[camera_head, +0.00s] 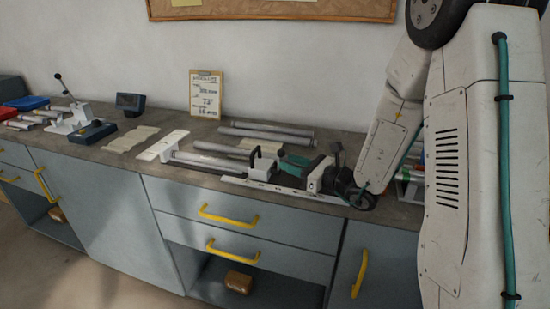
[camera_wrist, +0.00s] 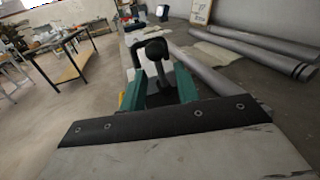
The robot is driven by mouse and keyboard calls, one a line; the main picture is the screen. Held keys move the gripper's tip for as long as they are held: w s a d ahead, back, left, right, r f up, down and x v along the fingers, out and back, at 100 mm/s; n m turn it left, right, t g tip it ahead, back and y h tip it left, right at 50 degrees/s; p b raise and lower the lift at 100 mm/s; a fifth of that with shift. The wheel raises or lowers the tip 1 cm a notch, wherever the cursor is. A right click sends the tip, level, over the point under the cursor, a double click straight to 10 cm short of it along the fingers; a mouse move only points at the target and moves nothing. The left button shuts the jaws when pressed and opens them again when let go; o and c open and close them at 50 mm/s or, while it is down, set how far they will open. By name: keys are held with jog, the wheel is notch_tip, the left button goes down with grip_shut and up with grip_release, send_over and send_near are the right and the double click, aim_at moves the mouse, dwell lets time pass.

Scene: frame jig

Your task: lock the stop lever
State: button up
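The stop (camera_head: 262,167) is a small pale block on the jig rail, with a black lever (camera_head: 256,154) on top. In the wrist view the black lever (camera_wrist: 156,48) stands up with a rounded end, just beyond my fingertips. My gripper (camera_head: 284,161) is low over the bench, to the right of the stop and pointing at it. Its teal fingers (camera_wrist: 160,78) are apart, with nothing seen gripped between them. Whether a finger touches the lever cannot be told. The lower part of the stop is hidden behind the fingers in the wrist view.
The pale jig rail (camera_head: 285,191) runs along the bench's front edge. Grey tubes (camera_head: 266,133) lie behind, close to my gripper. A clipboard (camera_head: 206,94) leans on the wall. A lever press (camera_head: 72,118) and a blue device (camera_head: 92,131) stand at the left.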

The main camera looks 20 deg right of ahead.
jog(key=x, duration=0.6)
jog(key=shift+a, duration=0.1)
grip_shut()
